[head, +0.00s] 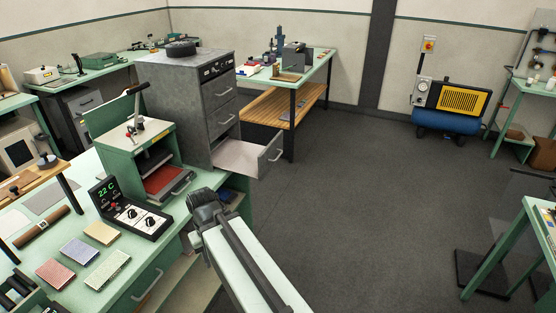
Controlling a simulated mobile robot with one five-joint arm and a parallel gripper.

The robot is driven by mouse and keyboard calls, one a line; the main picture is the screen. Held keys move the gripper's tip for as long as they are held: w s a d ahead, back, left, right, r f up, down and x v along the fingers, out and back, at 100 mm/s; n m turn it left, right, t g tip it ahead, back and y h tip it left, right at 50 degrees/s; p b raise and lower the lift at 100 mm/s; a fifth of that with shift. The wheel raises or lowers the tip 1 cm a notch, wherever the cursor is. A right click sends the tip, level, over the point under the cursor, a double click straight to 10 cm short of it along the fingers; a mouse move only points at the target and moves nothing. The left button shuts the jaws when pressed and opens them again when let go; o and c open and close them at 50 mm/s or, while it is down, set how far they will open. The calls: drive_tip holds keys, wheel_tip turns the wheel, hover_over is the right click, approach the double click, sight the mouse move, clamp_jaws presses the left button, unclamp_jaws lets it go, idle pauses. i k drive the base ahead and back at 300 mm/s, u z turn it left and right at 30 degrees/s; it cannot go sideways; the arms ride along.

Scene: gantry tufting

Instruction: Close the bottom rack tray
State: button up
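A grey metal cabinet (182,85) stands behind the bench, with several handled fronts facing right. Its lowest tray (246,158) is pulled well out to the right. I see its pale inside, and a grey front with a handle. My arm reaches up from the bottom of the head view. My gripper (204,212), dark at the arm's end, is beside the green bench, nearer to me than the open tray and apart from it in the picture. Its fingers are too small and dark to tell open from shut, and I see nothing clearly held.
A green press (120,143) with a red tray (166,180) partly out stands left of the cabinet. A control box (131,207) sits on the bench. A table (308,72) with a wooden shelf is behind the open tray.

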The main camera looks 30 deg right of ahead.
sight(253, 160)
drive_tip(key=z, duration=0.8)
drive_tip(key=i, duration=1)
drive_tip(key=u, duration=0.35)
drive_tip(key=k, duration=1.35)
drive_tip(key=u, duration=0.85)
drive_tip(key=i, duration=1.35)
drive_tip(key=u, duration=0.15)
